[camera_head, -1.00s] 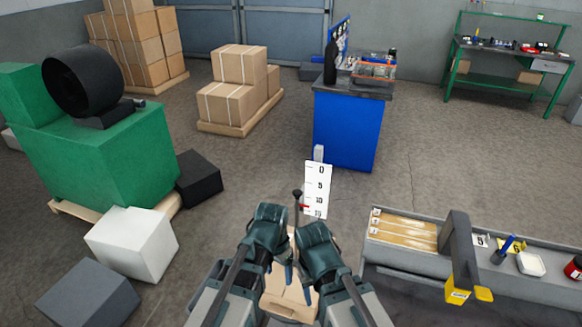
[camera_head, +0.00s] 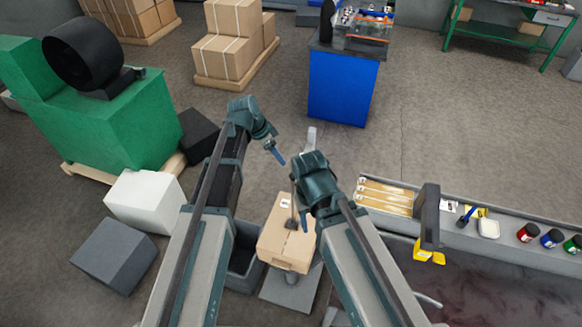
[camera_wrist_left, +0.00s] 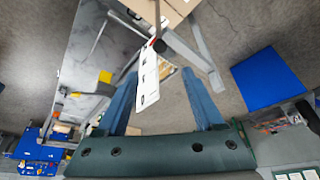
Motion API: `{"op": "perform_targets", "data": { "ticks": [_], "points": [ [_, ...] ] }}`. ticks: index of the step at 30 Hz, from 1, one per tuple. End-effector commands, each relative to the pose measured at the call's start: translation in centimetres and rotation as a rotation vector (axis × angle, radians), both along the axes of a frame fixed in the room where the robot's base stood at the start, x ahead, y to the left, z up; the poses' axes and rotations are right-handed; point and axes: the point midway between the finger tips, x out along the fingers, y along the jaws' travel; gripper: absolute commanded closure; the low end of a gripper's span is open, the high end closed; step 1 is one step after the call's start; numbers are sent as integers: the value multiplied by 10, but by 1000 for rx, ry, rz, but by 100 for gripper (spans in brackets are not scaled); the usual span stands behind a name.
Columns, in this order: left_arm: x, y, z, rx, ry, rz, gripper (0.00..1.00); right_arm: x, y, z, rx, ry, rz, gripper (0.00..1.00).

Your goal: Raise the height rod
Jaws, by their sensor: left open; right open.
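The height rod (camera_head: 293,205) is a thin dark upright rod in the head view, with a dark foot near the top of a cardboard box (camera_head: 270,243). My right arm partly hides it. In the left wrist view, the rod's black knob (camera_wrist_left: 158,45) shows beside a white scale plate (camera_wrist_left: 148,85) with numbers. My left gripper (camera_head: 280,158) is open and beyond the rod in the head view; in the wrist view its fingers (camera_wrist_left: 160,75) frame the plate, with no visible grip. My right gripper (camera_head: 303,225) is open, pointing down close to the rod, its jaws mostly hidden.
A dark bin (camera_head: 243,272) stands left of the box. A white block (camera_head: 146,203) and a blue cabinet (camera_head: 341,92) stand farther off.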

Motion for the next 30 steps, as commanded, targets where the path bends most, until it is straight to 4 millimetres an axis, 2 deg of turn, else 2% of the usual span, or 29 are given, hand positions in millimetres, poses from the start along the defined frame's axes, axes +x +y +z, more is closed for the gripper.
{"op": "perform_targets", "data": {
  "ticks": [11,30],
  "points": [
    [2,-5,-18,1,0,0,31,0,0,-18,0,-1,7,50],
    [19,-37,-106,1,2,0,31,1,-1,-106,-2,-1,38,50]
  ]
}}
